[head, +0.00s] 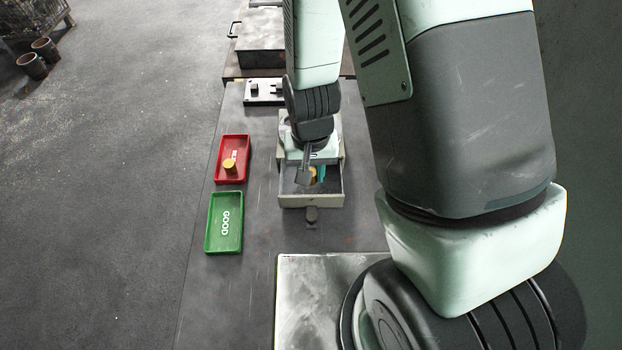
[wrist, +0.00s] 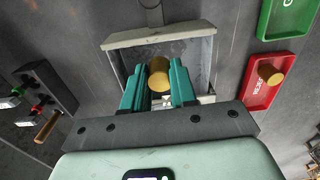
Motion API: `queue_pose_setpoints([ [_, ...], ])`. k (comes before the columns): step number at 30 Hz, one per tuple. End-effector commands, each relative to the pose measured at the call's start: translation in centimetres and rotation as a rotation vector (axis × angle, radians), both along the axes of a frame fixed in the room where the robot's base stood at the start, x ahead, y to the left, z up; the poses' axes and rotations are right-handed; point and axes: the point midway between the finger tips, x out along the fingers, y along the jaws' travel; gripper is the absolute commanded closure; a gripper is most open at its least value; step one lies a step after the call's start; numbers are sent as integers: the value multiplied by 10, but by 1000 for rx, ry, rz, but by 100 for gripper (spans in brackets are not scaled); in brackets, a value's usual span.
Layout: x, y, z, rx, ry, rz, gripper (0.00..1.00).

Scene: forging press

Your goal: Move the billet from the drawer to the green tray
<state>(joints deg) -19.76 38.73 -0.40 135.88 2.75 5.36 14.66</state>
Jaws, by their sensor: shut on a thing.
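The billet is a short brass-coloured cylinder (wrist: 159,75) between the teal fingers of my gripper (wrist: 160,88) in the wrist view. My gripper is shut on it, with a finger on each side. In the head view the billet (head: 312,175) shows partly behind my wrist, with my gripper (head: 317,176) at the open drawer (head: 311,201). The drawer's front and walls also show in the wrist view (wrist: 190,30). I cannot tell whether the billet touches the drawer floor. The green tray (head: 224,222), marked GOOD, is empty and lies left of the drawer; it also shows in the wrist view (wrist: 287,20).
A red tray (head: 232,159) holding another brass cylinder (head: 229,165) lies just behind the green tray. A fixture plate (head: 264,92) stands behind the drawer. A metal plate (head: 310,300) lies in front. The bench between drawer and green tray is clear.

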Motion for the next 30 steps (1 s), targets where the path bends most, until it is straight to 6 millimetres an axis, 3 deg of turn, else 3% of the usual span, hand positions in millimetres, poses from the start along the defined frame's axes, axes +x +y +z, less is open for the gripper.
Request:
queue_pose_setpoints([
  [6,0,0,25,0,-2,1,100],
  [14,0,9,30,0,0,13,100],
  [17,-1,33,29,-1,0,42,100],
  [20,-7,69,28,-1,-1,83,100],
  [24,-22,122,26,-1,-1,138,100],
  [30,-50,178,25,-1,0,195,100],
])
